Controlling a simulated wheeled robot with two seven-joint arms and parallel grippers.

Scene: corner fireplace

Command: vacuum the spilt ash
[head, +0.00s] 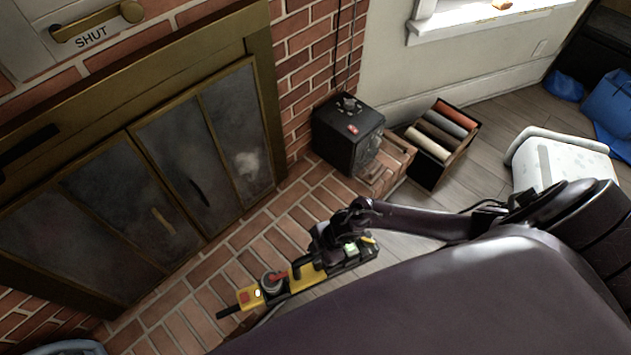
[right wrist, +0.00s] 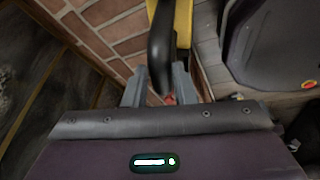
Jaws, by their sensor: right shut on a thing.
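A yellow and black handheld vacuum (head: 301,273) is over the brick hearth in the head view, its narrow black end pointing lower left. My right gripper (head: 325,245) is shut on its black handle. In the right wrist view the two fingers of the right gripper (right wrist: 158,92) stand on either side of the black handle (right wrist: 160,55), with the yellow body beside it. I cannot make out any spilt ash on the bricks; my arm and body cover part of the floor. My left gripper is not in view.
The fireplace's glass doors (head: 165,205) are closed, left of the vacuum. A black box (head: 348,133) stands by the brick wall, beside an open crate of rolled things (head: 440,140). A white patterned bin (head: 562,160) and blue bags (head: 610,95) are at right. Open brick hearth (head: 170,320) lies left.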

